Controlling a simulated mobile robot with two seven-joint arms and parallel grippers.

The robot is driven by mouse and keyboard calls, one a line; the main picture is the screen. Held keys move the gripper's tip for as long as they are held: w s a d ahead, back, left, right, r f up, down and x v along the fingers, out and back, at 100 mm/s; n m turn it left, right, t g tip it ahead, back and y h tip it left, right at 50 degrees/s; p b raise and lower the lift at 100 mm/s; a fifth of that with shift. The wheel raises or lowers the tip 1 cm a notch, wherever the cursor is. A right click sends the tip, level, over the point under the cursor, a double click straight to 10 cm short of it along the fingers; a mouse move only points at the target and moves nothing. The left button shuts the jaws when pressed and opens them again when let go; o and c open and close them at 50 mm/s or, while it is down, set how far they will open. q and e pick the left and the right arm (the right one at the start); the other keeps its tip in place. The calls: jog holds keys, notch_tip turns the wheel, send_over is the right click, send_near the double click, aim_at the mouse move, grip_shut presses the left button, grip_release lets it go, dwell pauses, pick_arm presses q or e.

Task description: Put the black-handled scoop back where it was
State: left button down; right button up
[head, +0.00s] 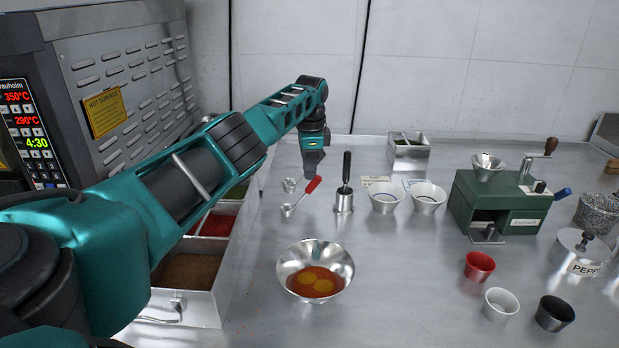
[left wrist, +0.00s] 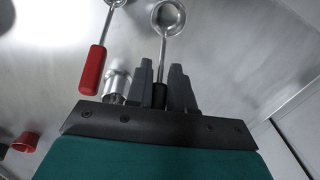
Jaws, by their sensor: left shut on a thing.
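The black-handled scoop (left wrist: 168,18) has a round metal bowl and a thin metal shaft. In the left wrist view its black handle is between the two fingers of my left gripper (left wrist: 163,75), which is shut on it. In the head view my left gripper (head: 312,172) points down over the counter, and the scoop's small bowl (head: 289,184) shows to its left. The gripper hides the handle there. I cannot tell whether the scoop touches the counter. A red-handled scoop (head: 302,197) lies close by; it also shows in the left wrist view (left wrist: 93,70).
A metal cup with an upright black-handled tool (head: 345,198) stands just right of the gripper. Spice bins (head: 215,280) and an oven (head: 120,85) are left.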

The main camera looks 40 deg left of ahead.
pick_arm(q)
notch_tip(320, 180, down, 3)
jog(key=shift+r, duration=0.1)
jog(key=c, duration=1.3)
grip_release()
jog(key=o, duration=0.3)
